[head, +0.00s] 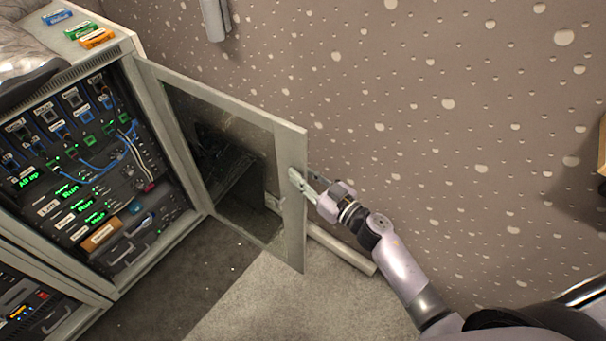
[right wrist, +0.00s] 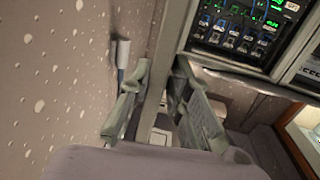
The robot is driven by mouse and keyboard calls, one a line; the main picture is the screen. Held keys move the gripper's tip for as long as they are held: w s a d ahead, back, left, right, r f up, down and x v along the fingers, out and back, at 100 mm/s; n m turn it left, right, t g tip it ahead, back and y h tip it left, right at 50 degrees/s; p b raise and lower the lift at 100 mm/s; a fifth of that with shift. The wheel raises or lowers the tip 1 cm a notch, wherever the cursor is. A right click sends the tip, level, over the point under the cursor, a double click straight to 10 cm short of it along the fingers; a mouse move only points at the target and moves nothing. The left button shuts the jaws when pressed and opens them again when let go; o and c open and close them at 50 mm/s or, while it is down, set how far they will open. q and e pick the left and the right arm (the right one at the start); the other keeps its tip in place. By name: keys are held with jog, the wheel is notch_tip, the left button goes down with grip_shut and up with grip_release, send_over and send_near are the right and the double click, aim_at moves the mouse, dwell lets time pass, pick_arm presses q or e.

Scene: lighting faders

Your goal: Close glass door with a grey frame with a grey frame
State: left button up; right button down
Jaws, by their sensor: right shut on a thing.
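The glass door with a grey frame (head: 292,222) stands wide open in the head view, swung out to the right from the rack cabinet (head: 123,40). Its dark glass pane reflects part of the scene. My right gripper (head: 300,184) is at the door's free outer edge, about halfway up. In the right wrist view the door's frame (right wrist: 172,48) runs between the two fingers of the right gripper (right wrist: 156,100), one finger on each side. The gripper is shut on this frame edge. My left gripper is not in view.
The cabinet holds lit modules, blue cables and green displays. Small blue, green and orange boxes (head: 80,30) lie on its top. A patterned wall (head: 450,120) stands behind the door. Grey carpet (head: 285,300) in front of the cabinet is clear.

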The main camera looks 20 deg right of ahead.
jog(key=s+a+m+t+h, duration=0.1)
jog(key=s+a+h, duration=0.1)
jog(key=s+a, duration=0.2)
jog(key=shift+s+a+p, duration=0.3)
jog(key=shift+a+p, duration=0.1)
jog(key=shift+a, duration=0.6)
jog(key=shift+m, duration=0.3)
